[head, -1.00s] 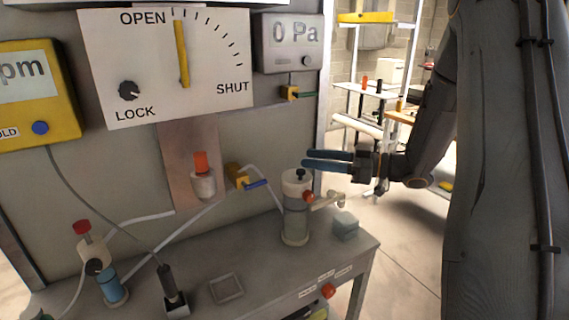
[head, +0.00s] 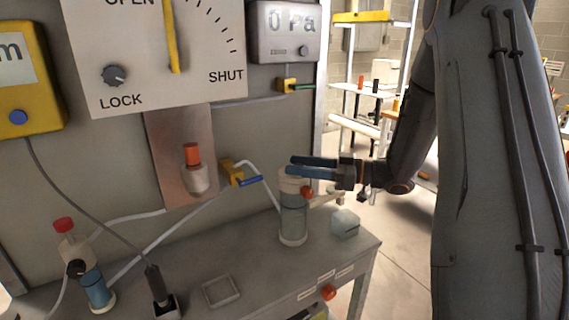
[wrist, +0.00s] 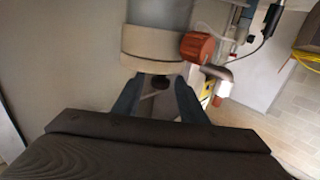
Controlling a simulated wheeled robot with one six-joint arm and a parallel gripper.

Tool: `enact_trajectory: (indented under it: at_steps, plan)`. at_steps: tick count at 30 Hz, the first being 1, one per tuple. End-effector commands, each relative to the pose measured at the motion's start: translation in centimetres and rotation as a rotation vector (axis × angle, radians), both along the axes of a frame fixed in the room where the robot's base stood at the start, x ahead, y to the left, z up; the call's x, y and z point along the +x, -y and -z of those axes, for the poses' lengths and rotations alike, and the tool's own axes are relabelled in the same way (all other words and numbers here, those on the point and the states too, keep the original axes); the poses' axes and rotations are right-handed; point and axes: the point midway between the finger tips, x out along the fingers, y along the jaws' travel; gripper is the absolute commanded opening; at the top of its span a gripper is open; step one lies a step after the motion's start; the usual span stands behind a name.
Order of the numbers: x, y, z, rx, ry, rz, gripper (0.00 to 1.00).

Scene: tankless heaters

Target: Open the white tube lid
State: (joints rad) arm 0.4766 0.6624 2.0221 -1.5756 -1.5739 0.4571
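The clear tube (head: 293,218) stands upright on the bench, with a white lid (head: 291,183) on top and a red knob (head: 306,192) at its side. My gripper (head: 289,166) is level at the top of the lid, reaching in from the right. In the wrist view, the white lid (wrist: 155,44) lies just beyond the fingers, and a small black knob (wrist: 160,82) shows between the two blue fingertips (wrist: 157,88). The fingers are apart, with a gap on each side of the knob. In the head view the fingers hide the black knob.
A pale block (head: 344,224) sits right of the tube. A yellow valve with a blue handle (head: 240,177) and an orange-capped white fitting (head: 196,172) are on the panel to the left. A square tray (head: 221,291) lies on the bench (head: 262,262), which has clear surface around it.

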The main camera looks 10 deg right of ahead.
Motion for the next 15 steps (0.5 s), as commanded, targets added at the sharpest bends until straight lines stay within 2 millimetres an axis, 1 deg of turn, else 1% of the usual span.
enact_trajectory:
  at_steps: [1, 6, 10, 15]
  plan:
    - [0.3, -0.9, -0.1, 0.0, -0.001, -0.004, 0.38]
    - [1.4, -2.8, -0.1, 0.0, -0.001, -0.002, 0.38]
    - [1.8, -3.7, 0.0, 0.0, -0.001, -0.002, 0.38]
    - [2.0, -3.9, 0.0, -0.001, 0.0, 0.001, 0.38]
